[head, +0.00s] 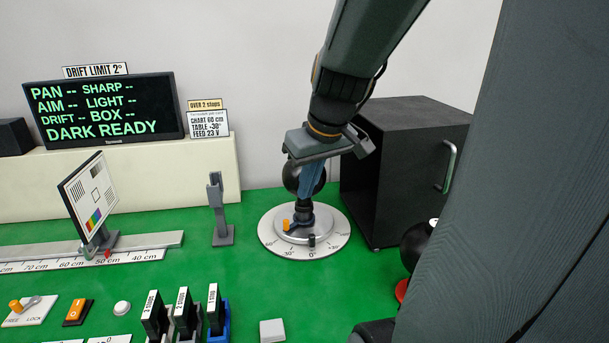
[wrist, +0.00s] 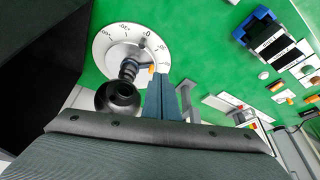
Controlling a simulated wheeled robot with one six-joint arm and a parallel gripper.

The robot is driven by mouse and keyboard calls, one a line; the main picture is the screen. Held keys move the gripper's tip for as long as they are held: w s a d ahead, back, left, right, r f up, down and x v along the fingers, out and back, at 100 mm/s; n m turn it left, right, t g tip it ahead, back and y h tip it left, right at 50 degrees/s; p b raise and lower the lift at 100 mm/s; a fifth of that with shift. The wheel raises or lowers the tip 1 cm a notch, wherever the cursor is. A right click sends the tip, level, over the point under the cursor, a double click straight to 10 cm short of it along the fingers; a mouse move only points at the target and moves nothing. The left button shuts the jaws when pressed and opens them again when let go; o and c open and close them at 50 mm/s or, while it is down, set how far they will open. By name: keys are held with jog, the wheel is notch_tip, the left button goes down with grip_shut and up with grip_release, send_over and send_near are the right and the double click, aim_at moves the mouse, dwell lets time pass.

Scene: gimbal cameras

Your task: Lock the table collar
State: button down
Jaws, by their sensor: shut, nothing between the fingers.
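The round white turntable (head: 270,238) with a degree scale stands on the green bench; it also fills the upper middle of the wrist view (wrist: 103,52). A dark post rises from its grey hub, with a blue collar around the base. The collar's orange lever (head: 287,225) points left in the head view; its orange tip also shows in the wrist view (wrist: 152,69). A dark knob (head: 311,240) sits by the 0 mark. My gripper (head: 306,196) is shut and empty, pointing down close by the post above the collar. I cannot tell whether it touches anything.
A black box (head: 395,165) with a handle stands behind and right. A grey stand (head: 219,215), a chart (head: 90,195) on a rail and a FREE/LOCK lever plate (head: 30,310) are left. Labelled blocks (head: 185,310) stand in front. The screen (head: 103,110) reads DARK READY.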

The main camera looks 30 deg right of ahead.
jog(key=shift+v, duration=1.45)
jog(key=shift+a, duration=0.15)
